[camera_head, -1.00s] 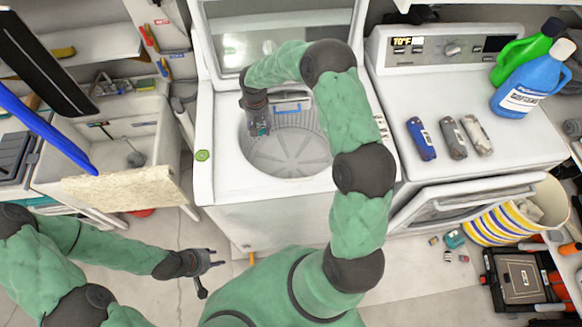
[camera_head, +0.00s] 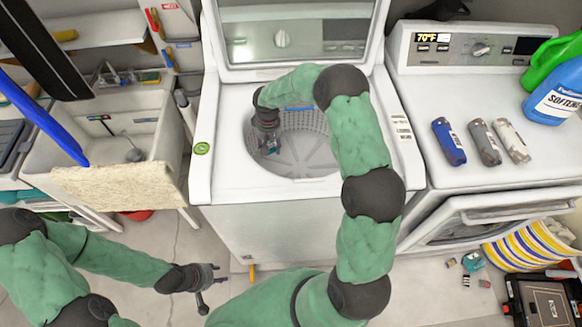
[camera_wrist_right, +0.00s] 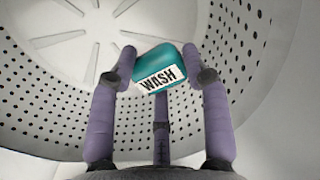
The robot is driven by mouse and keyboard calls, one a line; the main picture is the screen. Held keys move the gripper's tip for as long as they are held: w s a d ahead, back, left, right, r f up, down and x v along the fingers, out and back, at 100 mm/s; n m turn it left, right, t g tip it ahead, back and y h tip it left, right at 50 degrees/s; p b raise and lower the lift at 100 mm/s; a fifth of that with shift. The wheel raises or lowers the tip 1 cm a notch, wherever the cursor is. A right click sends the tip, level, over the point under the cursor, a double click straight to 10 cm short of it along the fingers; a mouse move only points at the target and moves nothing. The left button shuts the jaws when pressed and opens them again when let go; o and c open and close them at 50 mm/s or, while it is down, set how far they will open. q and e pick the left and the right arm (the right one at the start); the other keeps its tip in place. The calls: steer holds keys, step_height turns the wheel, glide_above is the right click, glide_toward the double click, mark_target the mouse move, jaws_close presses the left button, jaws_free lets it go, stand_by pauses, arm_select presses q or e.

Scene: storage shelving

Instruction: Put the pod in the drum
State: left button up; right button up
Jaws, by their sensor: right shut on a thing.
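The pod (camera_wrist_right: 157,66) is a small teal block with a white "WASH" label. In the right wrist view my right gripper (camera_wrist_right: 165,72) is shut on it, with the fingers on either side. The pod is inside the washer's drum, above its floor; the pale perforated wall and ribbed bottom show around it. In the head view the drum (camera_head: 308,150) is the round grey tub in the open top-load washer, and my right gripper (camera_head: 271,147) reaches down into its left part. My left gripper (camera_head: 208,275) is low in front of the washer, its fingers apart and empty.
The washer's lid (camera_head: 290,35) stands raised behind the drum. A dryer (camera_head: 470,90) to the right carries several cans and detergent bottles (camera_head: 560,92). A sink (camera_head: 125,130) is at left, and a striped basket (camera_head: 535,245) stands on the floor at right.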

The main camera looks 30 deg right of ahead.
step_height(320, 180, down, 10)
steer(key=shift+r+b, duration=0.15)
steer(key=shift+b, duration=1.1)
steer(key=shift+r, duration=0.1)
steer(key=shift+f+b, duration=0.4)
steer(key=shift+f, duration=0.1)
steer(key=shift+f, duration=0.15)
steer(key=o, duration=0.9)
